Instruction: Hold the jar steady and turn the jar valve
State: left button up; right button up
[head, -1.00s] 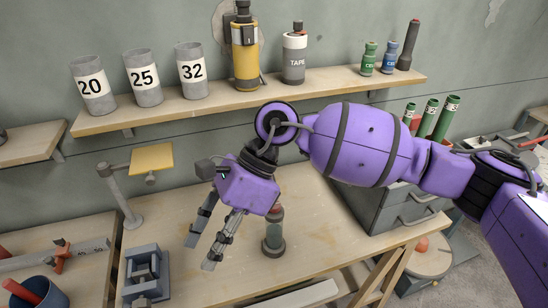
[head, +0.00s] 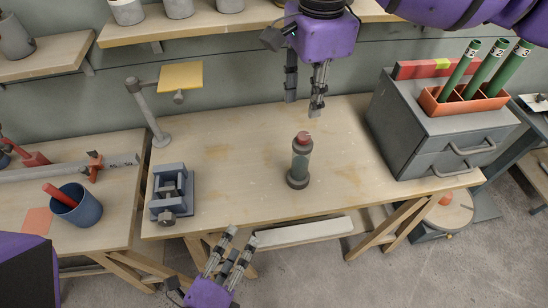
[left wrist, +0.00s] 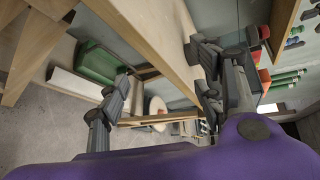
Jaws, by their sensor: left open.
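The jar (head: 300,163) stands upright on the wooden workbench, with a dark base, a greenish clear body and a red valve (head: 303,138) on top. My right gripper (head: 303,106) points down, above and behind the jar in the head view. Its fingers are apart with nothing between them, and it does not touch the valve. My left gripper (head: 241,237) is low in the head view, in front of the bench's front edge and left of the jar. It is open and empty.
A grey-blue vise (head: 172,192) sits on the bench (head: 235,160) left of the jar. A stand with a yellow plate (head: 181,76) is behind it. A grey drawer cabinet (head: 440,130) with green tubes in an orange tray stands right. The bench around the jar is clear.

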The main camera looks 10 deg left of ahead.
pick_arm(q)
jog(key=w+d+r+m+h, duration=0.2)
jog(key=w+r+m+h, duration=0.1)
jog(key=m, duration=0.4)
jog(key=w+d+r+m+g+h, duration=0.1)
jog(key=w+r+m+h, duration=0.3)
jog(key=w+m, duration=0.4)
jog(key=w+d+r+m+g+h, duration=0.1)
jog(key=w+d+r+m+h, duration=0.2)
jog(key=w+r+m, duration=0.2)
jog(key=shift+w+d+r+m, duration=0.1)
jog(key=shift+w+m, duration=0.05)
jog(key=shift+m, duration=0.45)
jog(key=shift+w+r+m, duration=0.1)
jog(key=shift+m, duration=0.5)
jog(key=shift+w+g+h, duration=0.15)
jog(key=shift+g+h, duration=0.15)
send_near(292, 171)
jog(key=x, duration=1.2)
jog(key=shift+c, duration=0.2)
jog(key=c, duration=1.4)
